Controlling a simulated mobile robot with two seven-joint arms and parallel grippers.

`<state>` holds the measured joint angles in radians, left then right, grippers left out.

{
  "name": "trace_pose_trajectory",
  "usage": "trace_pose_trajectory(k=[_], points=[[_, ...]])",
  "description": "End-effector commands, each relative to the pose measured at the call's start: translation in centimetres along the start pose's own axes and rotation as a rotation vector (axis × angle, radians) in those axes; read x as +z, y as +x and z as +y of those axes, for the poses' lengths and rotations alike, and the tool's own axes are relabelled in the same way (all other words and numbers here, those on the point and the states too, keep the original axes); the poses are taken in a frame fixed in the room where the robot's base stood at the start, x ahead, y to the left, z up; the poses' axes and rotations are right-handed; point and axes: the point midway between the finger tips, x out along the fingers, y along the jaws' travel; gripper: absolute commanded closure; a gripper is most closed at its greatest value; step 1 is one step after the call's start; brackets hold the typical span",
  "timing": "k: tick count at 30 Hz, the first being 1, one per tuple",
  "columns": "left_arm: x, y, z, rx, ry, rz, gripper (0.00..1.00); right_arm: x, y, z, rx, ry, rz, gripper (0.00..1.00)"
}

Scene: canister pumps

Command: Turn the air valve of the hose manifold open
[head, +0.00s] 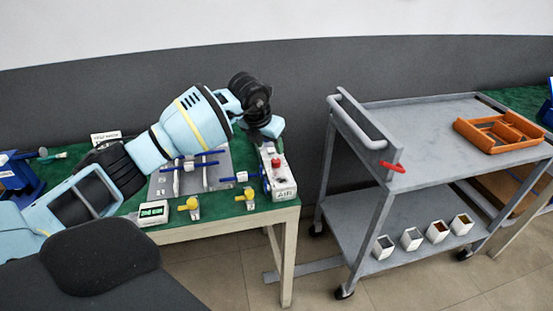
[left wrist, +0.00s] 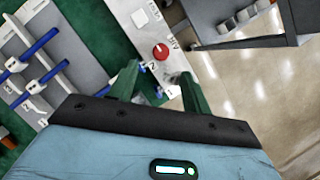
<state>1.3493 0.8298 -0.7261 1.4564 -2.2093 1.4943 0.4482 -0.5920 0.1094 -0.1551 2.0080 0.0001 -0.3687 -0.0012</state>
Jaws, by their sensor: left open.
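A white box (head: 279,174) with a red knob (head: 276,163) stands at the right end of the green-topped bench. In the left wrist view the red knob (left wrist: 161,52) sits just beyond my fingers, beside small lettering. I cannot tell for sure which part is the air valve. A blue part (left wrist: 160,92) shows between the fingers, partly hidden. My left gripper (head: 267,146) is above the white box; in the left wrist view its green fingers (left wrist: 157,84) are apart with nothing held. A grey plate (head: 217,165) with blue rods lies left of the box. My right gripper is out of view.
Yellow-knobbed fittings (head: 191,205) and a small green display (head: 153,211) lie along the bench's front edge. A grey cart (head: 400,135) stands to the right, with an orange tray (head: 520,144) on top and several small white containers below. A floor gap separates bench and cart.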

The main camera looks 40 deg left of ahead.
Motion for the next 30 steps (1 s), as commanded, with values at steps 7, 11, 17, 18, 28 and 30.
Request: trace_pose_trajectory(k=[7, 11, 17, 18, 28, 30], points=[[-0.1, 2.8, -0.2, -0.003, 0.001, 0.004, 0.51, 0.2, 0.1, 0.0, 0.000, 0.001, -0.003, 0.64], [-0.1, 4.8, -0.2, -0.004, 0.001, 0.003, 0.51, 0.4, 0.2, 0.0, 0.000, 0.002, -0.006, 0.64], [-0.1, 7.1, -0.2, -0.005, 0.002, 0.002, 0.51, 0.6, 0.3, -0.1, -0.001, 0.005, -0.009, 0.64], [-0.1, 7.3, -0.2, -0.005, 0.002, 0.002, 0.51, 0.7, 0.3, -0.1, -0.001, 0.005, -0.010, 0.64], [0.0, 7.8, -0.2, -0.004, 0.002, 0.000, 0.51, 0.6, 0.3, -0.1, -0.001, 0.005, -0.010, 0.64], [0.0, 7.8, -0.2, -0.004, 0.002, 0.000, 0.55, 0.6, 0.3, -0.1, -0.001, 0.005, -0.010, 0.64]])
